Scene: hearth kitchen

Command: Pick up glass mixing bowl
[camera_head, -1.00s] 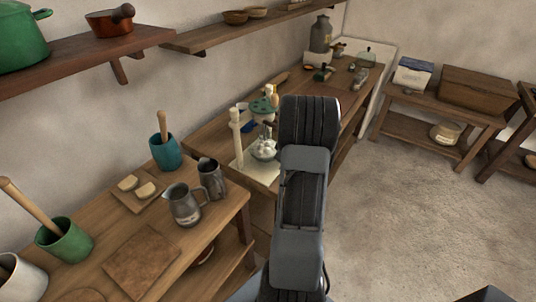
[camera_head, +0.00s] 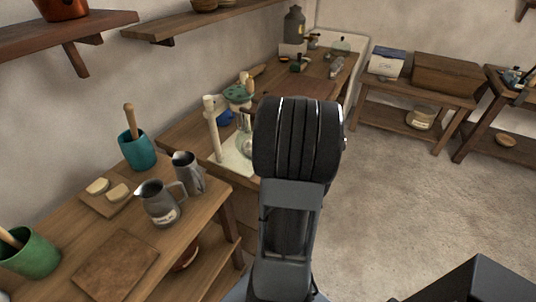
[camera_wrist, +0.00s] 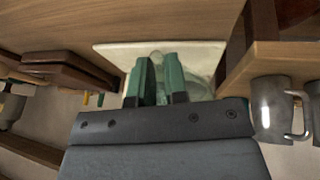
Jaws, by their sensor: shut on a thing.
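The glass mixing bowl (camera_wrist: 198,88) is clear and hard to make out in the wrist view, just beyond and to the right of my fingers. My gripper (camera_wrist: 158,66) has green fingertips with a narrow gap between them, and it is shut on the bowl's glass. A pale board (camera_wrist: 212,49) shows behind the bowl. In the head view my own arm hides the gripper and most of the bowl; the pale board (camera_head: 236,164) shows to the left of the arm. I cannot tell whether the bowl touches the board.
Metal pitchers (camera_head: 160,205) stand on the near wooden table, left of my arm; one metal vessel (camera_wrist: 272,108) is close on the right in the wrist view. A pale post (camera_head: 212,128) and a green-topped item (camera_head: 238,94) stand by the board. The floor (camera_head: 400,205) at right is clear.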

